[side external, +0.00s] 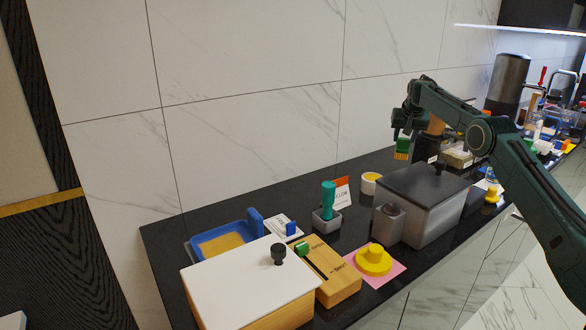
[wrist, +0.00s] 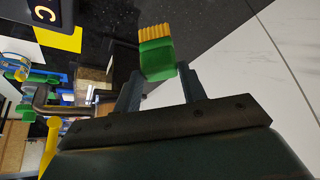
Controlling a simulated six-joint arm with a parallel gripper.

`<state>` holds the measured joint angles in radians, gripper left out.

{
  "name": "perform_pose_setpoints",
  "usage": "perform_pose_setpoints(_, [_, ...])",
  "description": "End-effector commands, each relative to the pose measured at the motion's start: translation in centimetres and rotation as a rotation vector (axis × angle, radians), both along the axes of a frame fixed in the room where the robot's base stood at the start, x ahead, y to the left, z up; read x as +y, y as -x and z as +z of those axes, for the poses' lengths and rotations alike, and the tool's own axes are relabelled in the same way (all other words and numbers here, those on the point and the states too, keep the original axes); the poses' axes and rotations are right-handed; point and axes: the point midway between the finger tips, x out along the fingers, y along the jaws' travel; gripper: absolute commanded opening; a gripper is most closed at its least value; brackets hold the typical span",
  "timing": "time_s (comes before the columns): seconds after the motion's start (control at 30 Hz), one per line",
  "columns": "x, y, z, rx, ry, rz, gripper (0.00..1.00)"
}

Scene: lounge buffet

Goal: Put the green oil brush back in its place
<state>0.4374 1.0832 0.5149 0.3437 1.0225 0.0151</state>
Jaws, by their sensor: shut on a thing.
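The green oil brush (side external: 402,144), with a yellow bristle end, is in my gripper (side external: 406,128), above the back part of the dark counter, left of a tall dark container. In the wrist view, the brush's green body (wrist: 157,58) sits between the fingertips of my gripper (wrist: 158,74). My gripper is shut on the brush, and its bristles point away from the palm. In the side view the bristles point down, clear of the counter. Much of the brush's green part is hidden by the fingers.
A grey lidded box (side external: 425,205) stands below and in front. Several items crowd the far right.

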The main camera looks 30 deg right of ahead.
Motion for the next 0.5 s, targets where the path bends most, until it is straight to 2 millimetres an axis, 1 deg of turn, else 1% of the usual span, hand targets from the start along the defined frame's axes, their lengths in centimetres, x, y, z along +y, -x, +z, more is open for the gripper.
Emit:
perform_pose_setpoints(0.1, [0.0,0.0,-0.1,0.0,0.0,0.0,0.18])
perform_pose_setpoints(0.23, [0.0,0.0,-0.8,0.001,0.001,-0.001,0.18])
perform_pose_setpoints(0.5, [0.0,0.0,-3.4,0.002,0.0,0.0,0.18])
